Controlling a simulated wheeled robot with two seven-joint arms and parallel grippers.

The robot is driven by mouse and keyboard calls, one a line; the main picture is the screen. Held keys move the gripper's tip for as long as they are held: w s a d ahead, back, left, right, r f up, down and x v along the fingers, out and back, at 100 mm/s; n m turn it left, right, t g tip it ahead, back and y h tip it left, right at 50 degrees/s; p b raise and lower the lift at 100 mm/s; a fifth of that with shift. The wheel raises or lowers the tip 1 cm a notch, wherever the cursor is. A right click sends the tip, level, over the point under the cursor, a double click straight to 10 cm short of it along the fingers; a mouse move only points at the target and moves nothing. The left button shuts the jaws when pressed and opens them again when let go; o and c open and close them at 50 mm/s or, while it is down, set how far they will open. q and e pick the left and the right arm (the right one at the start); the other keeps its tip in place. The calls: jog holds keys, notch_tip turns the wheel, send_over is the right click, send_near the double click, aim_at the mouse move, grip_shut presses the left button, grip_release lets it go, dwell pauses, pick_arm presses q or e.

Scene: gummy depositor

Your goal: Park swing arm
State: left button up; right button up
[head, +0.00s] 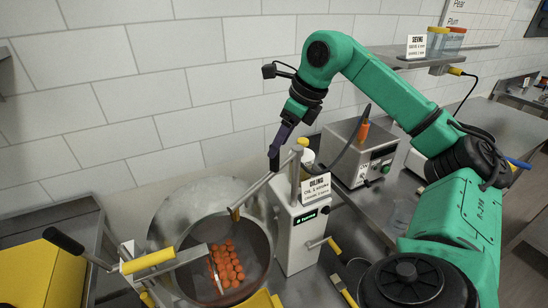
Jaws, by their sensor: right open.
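The swing arm (256,191) is a thin grey bar on an upright post of the oiling machine (297,240). It slants down to the left, and its brownish-yellow end hangs over the round metal drum (262,250). Orange gummies (227,265) lie in the drum. My right gripper (274,160), with dark fingers, points down close to the bar's upper part, left of the post's yellow top (302,142). It is open; whether it touches the bar I cannot tell. My left gripper is not in view.
A lever with a yellow grip (148,262) and a black-ended handle (68,244) stand left of the drum. A control box (360,152) stands right of the oiling machine. A shelf (415,58) hangs on the wall. A yellow bin (42,275) is at the lower left.

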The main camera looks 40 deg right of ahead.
aim_at(274, 169)
jog(key=x, duration=0.3)
jog(key=shift+d+f, duration=0.1)
jog(key=shift+d, duration=0.05)
jog(key=shift+w+f, duration=0.15)
jog(key=shift+f, duration=0.15)
jog(key=shift+a, duration=0.25)
jog(key=shift+f, duration=0.1)
grip_shut()
dwell(0.7)
